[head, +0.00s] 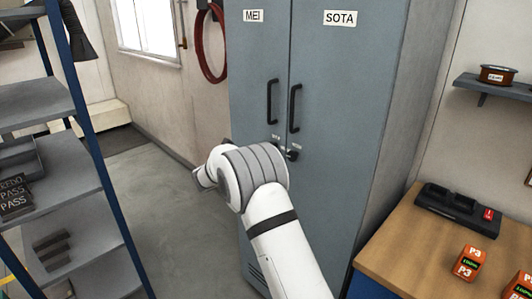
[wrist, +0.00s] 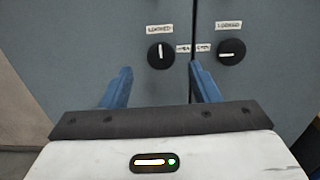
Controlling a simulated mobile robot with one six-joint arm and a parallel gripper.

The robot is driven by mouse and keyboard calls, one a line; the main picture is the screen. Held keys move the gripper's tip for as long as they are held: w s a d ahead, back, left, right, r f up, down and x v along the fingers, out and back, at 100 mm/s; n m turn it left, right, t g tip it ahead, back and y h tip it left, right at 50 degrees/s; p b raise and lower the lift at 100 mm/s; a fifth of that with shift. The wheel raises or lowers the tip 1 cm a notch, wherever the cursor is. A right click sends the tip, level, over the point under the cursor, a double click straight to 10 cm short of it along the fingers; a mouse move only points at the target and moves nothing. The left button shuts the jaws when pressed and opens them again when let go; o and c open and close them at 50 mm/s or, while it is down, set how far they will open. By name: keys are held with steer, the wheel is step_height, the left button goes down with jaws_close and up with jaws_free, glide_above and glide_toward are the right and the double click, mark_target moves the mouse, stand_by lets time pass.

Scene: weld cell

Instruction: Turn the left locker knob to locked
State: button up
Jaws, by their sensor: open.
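The grey two-door locker (head: 345,110) has labels MEI on its left door and SOTA on its right. In the wrist view the black left knob (wrist: 160,54) has its white mark upright; the plate above it is too blurred to read surely. The black right knob (wrist: 231,52) has its mark level, under a plate that seems to read LOCKED. My gripper (wrist: 160,72) is open and empty, its blue fingers apart just below the left knob and not visibly touching it. In the head view my arm hides the gripper and left knob; the right knob (head: 292,155) shows.
Two black door handles (head: 272,102) (head: 295,108) stand above the knobs. A blue-framed shelf rack (head: 85,110) is at the left, and a wooden bench (head: 410,250) with a black device and orange P3 blocks is at the right. The floor left of the locker is clear.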

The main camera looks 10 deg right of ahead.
steer(key=v, duration=0.3)
steer(key=s+d+r+m+g+y, duration=0.2)
steer(key=s+d+m+g, duration=0.3)
steer(key=s, duration=0.5)
steer(key=s+d+r+m+g+y, duration=0.1)
steer(key=s+d+m+g+y, duration=0.15)
steer(key=s+d+m, duration=0.6)
steer(key=s+a+f+m+y, duration=0.1)
steer(key=s+a+m+y, duration=0.1)
steer(key=s, duration=0.7)
steer(key=s+a+f+m+y, duration=0.1)
steer(key=s+m+y, duration=0.3)
steer(key=s, duration=0.5)
steer(key=s+a+f+m+y, duration=0.1)
steer(key=s+a+m+y, duration=0.2)
steer(key=s+m, duration=0.3)
steer(key=s+y, duration=0.1)
steer(key=s, duration=0.2)
steer(key=shift+a+f, duration=0.4)
